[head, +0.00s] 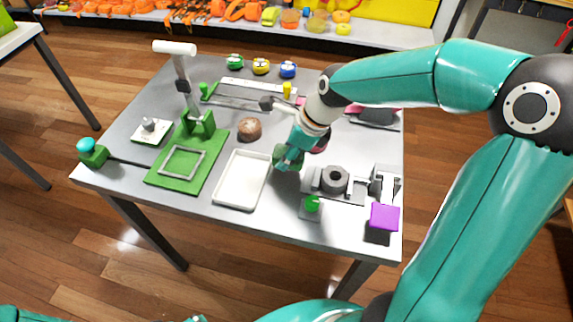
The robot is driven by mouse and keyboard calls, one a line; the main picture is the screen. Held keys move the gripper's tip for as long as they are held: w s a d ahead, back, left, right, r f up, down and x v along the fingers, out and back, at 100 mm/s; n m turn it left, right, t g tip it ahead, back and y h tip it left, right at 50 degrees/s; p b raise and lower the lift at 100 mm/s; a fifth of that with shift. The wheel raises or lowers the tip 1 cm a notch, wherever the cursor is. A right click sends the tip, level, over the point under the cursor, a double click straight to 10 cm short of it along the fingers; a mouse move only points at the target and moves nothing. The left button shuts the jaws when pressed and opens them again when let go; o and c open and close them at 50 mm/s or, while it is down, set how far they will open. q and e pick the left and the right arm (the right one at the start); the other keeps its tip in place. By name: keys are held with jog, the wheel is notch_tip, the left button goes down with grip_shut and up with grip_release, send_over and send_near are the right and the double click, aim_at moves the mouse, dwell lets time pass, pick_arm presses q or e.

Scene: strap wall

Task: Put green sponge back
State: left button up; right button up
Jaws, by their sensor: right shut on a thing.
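My right gripper (283,163) is low over the grey table, just right of the white tray. It is shut on a dark green piece, which looks like the green sponge (293,157). The gripper and wrist hide part of it, and I cannot tell whether it touches the table. The shallow white tray (241,180) is empty and lies to the left of the gripper. My left gripper is not in view.
A green stand (187,165) with an upright post is left of the tray. A brown round thing (249,129) lies behind the tray. Grey fixtures (335,181) and a purple block (384,216) are at the right. Several small coloured discs line the back edge.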

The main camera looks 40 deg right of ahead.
aim_at(288, 173)
jog(key=shift+f, duration=2.1)
jog(key=shift+f, duration=0.1)
jog(key=o, duration=1.1)
jog(key=shift+d+r, duration=0.1)
jog(key=shift+r, duration=0.45)
jog(key=v, duration=1.1)
jog(key=shift+s, duration=0.1)
